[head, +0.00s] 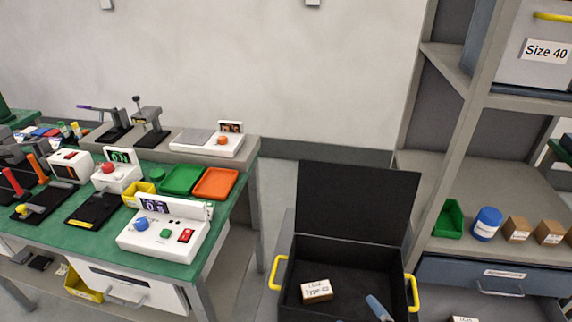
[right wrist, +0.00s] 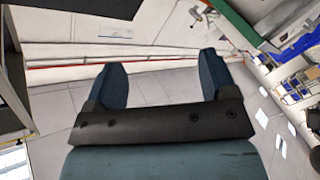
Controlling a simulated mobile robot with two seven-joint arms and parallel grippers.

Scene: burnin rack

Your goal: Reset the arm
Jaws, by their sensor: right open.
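My right gripper (right wrist: 160,82) shows in the right wrist view with its two blue fingers spread wide. Nothing is between the fingers; behind them are a grey floor and a pale wall. My left gripper is not in either view.
A green bench (head: 57,246) with several devices stands at the left. A black open case (head: 340,262) with yellow handles holds a labelled box (head: 316,290). A shelf rack (head: 432,160) with a green bin (head: 449,219) and blue jar (head: 487,223) stands at the right.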

